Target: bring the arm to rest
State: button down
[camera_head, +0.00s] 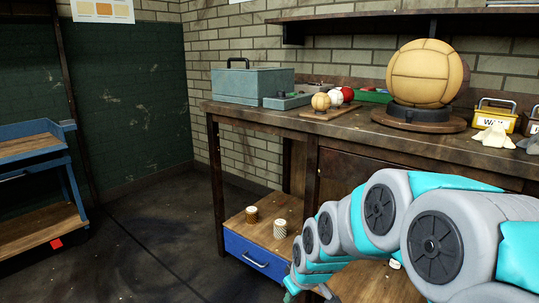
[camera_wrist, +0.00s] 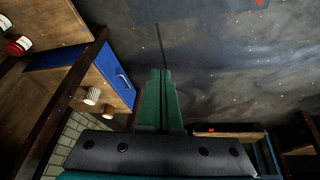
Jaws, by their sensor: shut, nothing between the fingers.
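My gripper (camera_wrist: 162,72) shows in the wrist view as two green fingers lying together, with nothing between them. It hangs over the dark floor, beside the lower shelf of the workbench. In the head view my grey and teal arm (camera_head: 380,208) reaches in from the right, in front of the workbench (camera_head: 265,117). Its far end goes down to the bottom edge, near the blue drawer, and the fingers cannot be made out there.
The blue drawer (camera_head: 258,256) and two thread spools (camera_head: 252,215) (camera_head: 281,228) are close to the arm's end. A large leather ball (camera_head: 427,72) stands on the bench. A blue cart (camera_head: 32,176) stands left; open floor (camera_head: 150,235) lies between.

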jog(key=s+d+r+m+g, duration=0.2)
jog(key=s+d, duration=0.1)
jog(key=s, duration=0.7)
jog(key=s+d+r+m+g+h+p, duration=0.1)
jog(key=s+d+r+m, duration=0.2)
jog(key=s, duration=0.7)
jog(key=s+d+r+m+g+h+p, duration=0.1)
jog(key=s+d+r+m+g, duration=0.1)
jog(key=s, duration=0.9)
jog(key=shift+d+r+g, duration=0.3)
jog(key=shift+d+r, duration=0.1)
jog(key=shift+d, duration=0.5)
